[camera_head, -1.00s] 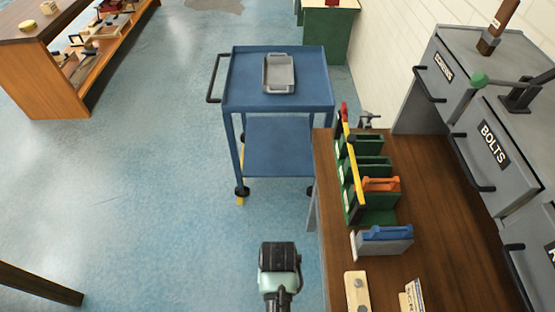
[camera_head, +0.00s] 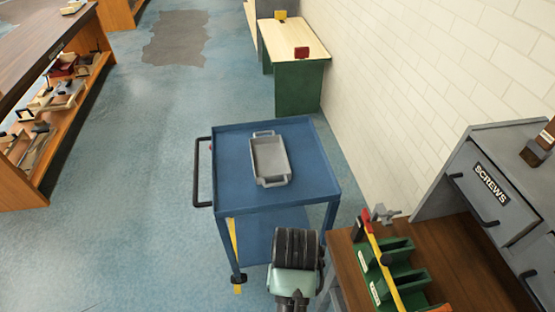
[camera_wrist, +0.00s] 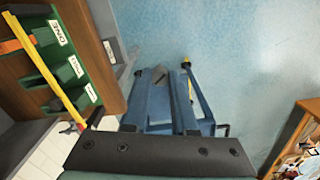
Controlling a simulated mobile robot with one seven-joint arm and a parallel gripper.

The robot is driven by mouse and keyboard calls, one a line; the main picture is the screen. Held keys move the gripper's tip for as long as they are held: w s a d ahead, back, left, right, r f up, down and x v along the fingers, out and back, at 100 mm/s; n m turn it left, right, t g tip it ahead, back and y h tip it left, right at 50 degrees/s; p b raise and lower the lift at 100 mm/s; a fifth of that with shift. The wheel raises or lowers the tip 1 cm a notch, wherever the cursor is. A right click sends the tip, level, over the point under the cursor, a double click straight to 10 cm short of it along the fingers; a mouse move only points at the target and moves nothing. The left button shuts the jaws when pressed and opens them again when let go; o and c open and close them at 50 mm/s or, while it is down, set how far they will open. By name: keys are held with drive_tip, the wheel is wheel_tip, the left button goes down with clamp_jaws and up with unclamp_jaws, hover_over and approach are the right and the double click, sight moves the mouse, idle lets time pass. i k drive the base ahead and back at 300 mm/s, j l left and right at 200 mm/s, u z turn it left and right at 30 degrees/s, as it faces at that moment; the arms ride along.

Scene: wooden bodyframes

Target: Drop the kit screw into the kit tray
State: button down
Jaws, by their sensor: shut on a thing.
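The kit tray (camera_head: 270,180), a shallow grey tray with raised rims and end handles, lies on the top of the blue cart (camera_head: 228,160) in the head view. It looks empty. My gripper (camera_head: 296,250) shows from behind as a dark ribbed end, low in front of the cart's near edge and nearer to me than the tray. Its dark bolted body also shows at the bottom of the wrist view (camera_wrist: 160,152).
A wooden workbench (camera_head: 455,270) with green bins (camera_head: 395,268) and a grey SCREWS drawer cabinet (camera_head: 490,185) stands right of the cart. A white wall runs along the right. A green table (camera_head: 295,75) stands behind. The floor left of the cart is clear.

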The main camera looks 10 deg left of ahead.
sight(273, 161)
drive_tip(key=i+j+z, duration=0.2)
drive_tip(key=i+j, duration=0.2)
drive_tip(key=i+j+z, duration=0.2)
drive_tip(key=i+j, duration=0.15)
drive_tip(key=i+j+z, duration=0.15)
drive_tip(key=i+j, duration=0.15)
drive_tip(key=j, duration=0.25)
drive_tip(key=i+j+z, duration=0.2)
drive_tip(key=i, duration=0.2)
drive_tip(key=i+z, duration=0.15)
drive_tip(key=i, duration=0.25)
drive_tip(key=i+j+z, duration=0.2)
drive_tip(key=i, duration=0.2)
